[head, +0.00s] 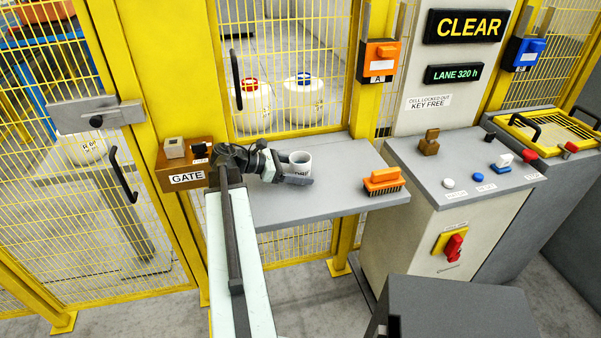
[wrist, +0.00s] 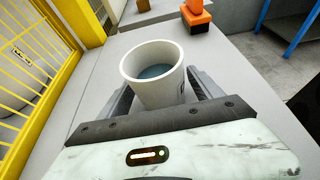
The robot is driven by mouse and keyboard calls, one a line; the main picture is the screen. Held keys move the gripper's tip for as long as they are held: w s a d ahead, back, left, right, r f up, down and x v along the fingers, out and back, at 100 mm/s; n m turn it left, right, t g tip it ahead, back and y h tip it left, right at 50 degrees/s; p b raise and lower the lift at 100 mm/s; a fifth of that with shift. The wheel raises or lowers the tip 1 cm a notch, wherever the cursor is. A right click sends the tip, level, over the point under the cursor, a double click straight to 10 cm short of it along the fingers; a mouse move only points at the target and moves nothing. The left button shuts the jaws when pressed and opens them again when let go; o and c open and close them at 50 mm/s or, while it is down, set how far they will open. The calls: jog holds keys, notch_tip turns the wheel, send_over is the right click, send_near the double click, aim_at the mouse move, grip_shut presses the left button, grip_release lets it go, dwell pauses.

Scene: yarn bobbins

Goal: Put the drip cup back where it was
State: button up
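The drip cup (head: 300,159) is a white cup near the back of the grey shelf (head: 330,203), beside the gate post. It is upright in the head view, with dark lettering partly hidden by a finger. The wrist view shows the cup (wrist: 152,92) from above, with a dark blue-grey inside. My gripper (head: 290,174) reaches it from the left; in the wrist view its two grey fingers (wrist: 158,88) lie along both sides of the cup and appear to touch it. The cup's base is hidden, so I cannot tell whether it rests on the shelf.
An orange brush (head: 384,181) lies at the shelf's right end. A brown GATE box (head: 186,165) is at left. Yellow mesh fencing (head: 292,60) stands behind. A control desk (head: 460,165) with buttons is at right. The shelf between cup and brush is clear.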

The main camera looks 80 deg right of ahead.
jog(key=shift+r, duration=0.25)
jog(key=p+v, duration=0.5)
jog(key=v, duration=0.7)
jog(key=shift+r, duration=0.1)
